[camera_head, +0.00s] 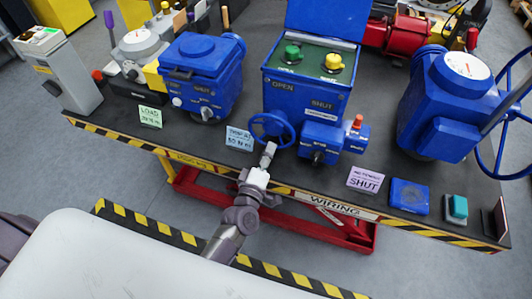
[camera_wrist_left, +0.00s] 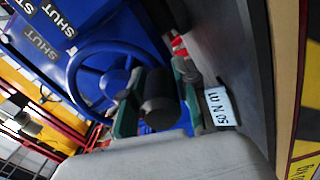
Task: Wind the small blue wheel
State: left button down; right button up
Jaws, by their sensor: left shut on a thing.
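The small blue wheel (camera_head: 271,128) is on the front of the blue box (camera_head: 305,100) marked OPEN and SHUT, near the bench's front edge. In the left wrist view the wheel (camera_wrist_left: 112,80) shows its rim, spokes and a black handle (camera_wrist_left: 160,98) standing out from the rim. My left gripper (camera_head: 268,153) reaches up from below to the wheel's lower edge. In the left wrist view its green-padded fingers (camera_wrist_left: 158,112) are closed around the black handle. The handle is hidden by the gripper in the head view. My right gripper is out of view.
A big blue handwheel (camera_head: 503,120) stands at far right. The striped bench edge (camera_head: 285,190) runs under my left arm.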

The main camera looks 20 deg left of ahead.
pick_arm(q)
jog(key=shift+d+f, duration=0.1)
jog(key=shift+d, duration=0.05)
jog(key=c, duration=0.9)
grip_release()
jog(key=shift+o, duration=0.2)
jog(key=s, duration=1.2)
jog(key=shift+a, duration=0.2)
